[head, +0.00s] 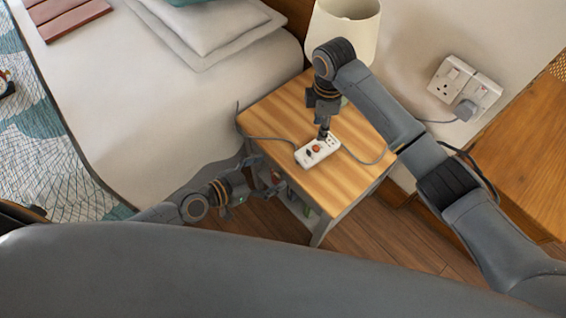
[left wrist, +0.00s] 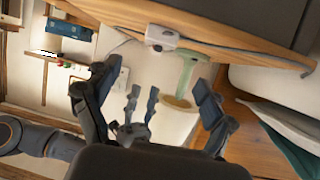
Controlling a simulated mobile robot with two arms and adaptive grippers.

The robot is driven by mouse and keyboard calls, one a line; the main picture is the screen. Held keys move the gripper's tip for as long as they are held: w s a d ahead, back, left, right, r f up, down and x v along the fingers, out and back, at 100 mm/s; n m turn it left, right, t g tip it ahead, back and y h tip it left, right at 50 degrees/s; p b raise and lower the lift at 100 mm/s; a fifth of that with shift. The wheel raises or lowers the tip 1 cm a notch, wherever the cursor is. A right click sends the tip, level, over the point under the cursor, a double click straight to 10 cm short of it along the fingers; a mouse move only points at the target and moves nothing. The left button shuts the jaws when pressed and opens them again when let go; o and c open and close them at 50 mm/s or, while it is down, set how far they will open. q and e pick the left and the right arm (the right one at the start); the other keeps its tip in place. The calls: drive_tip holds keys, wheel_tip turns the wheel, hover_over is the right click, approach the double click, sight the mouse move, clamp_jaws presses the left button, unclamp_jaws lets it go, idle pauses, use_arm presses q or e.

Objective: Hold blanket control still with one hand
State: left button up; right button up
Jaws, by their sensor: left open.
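My left gripper (head: 256,182) is open and empty beside the table's near left side, lower than the top. In the left wrist view the open fingers (left wrist: 155,84) show, with the control (left wrist: 161,37) beyond at the table edge.
The bed (head: 170,110) with pillows stands left of the table. Wall sockets (head: 465,88) with a grey plug are at the right, beside a wooden surface (head: 525,145). Cable runs across the tabletop.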

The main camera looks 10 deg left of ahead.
sight(301, 159)
use_arm(q)
drive_tip(key=x, duration=1.3)
drive_tip(key=shift+f, duration=0.15)
drive_tip(key=shift+c, duration=0.2)
drive_tip(key=c, duration=1.3)
use_arm(e)
clamp_jaws()
idle(0.6)
